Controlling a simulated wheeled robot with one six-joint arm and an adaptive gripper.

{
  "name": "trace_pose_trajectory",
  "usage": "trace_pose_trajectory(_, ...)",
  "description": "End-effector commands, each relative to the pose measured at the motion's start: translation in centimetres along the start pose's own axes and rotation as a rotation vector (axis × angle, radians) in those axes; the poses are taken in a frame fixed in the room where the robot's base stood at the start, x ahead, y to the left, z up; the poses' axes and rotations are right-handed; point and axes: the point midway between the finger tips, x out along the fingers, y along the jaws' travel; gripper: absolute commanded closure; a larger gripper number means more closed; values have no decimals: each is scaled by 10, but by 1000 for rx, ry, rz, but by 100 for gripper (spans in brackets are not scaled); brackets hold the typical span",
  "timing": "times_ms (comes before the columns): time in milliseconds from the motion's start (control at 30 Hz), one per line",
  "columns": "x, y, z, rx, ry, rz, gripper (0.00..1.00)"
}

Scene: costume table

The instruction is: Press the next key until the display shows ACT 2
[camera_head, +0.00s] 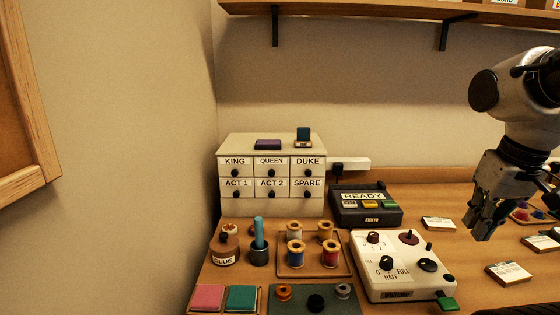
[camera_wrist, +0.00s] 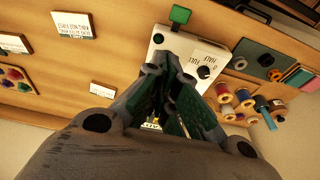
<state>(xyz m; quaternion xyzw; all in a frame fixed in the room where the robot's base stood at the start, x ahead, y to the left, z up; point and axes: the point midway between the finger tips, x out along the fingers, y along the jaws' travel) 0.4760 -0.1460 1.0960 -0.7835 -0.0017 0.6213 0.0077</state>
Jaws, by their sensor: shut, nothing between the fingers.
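The dark display box (camera_head: 366,219) stands on the table right of the drawer cabinet. Its display (camera_head: 362,196) reads READY. Below the display is a row of small keys: a pale one (camera_head: 349,204), a yellow one (camera_head: 369,205) and a green one (camera_head: 390,205). Their labels are too small to read. My gripper (camera_head: 481,232) is shut and empty, pointing down above the table, right of the box and apart from it. In the wrist view its fingers (camera_wrist: 172,78) hide most of the box; a small yellow patch (camera_wrist: 153,123) shows between them.
A white control panel (camera_head: 400,262) with knobs and a green tab stands in front of the box. Thread spools (camera_head: 295,249), a glue pot (camera_head: 224,249) and the drawer cabinet (camera_head: 240,207) are to the left. Cards (camera_head: 509,273) lie at right. A shelf (camera_head: 370,10) hangs above.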

Motion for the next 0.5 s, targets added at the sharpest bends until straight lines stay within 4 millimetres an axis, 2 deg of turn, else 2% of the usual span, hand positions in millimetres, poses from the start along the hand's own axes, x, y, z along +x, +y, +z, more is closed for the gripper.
trace_pose_trajectory(100,-15,4,11,-9,85,14,100)
trace_pose_trajectory(200,-25,4,11,-8,130,12,100)
trace_pose_trajectory(500,-28,3,11,-7,145,11,100)
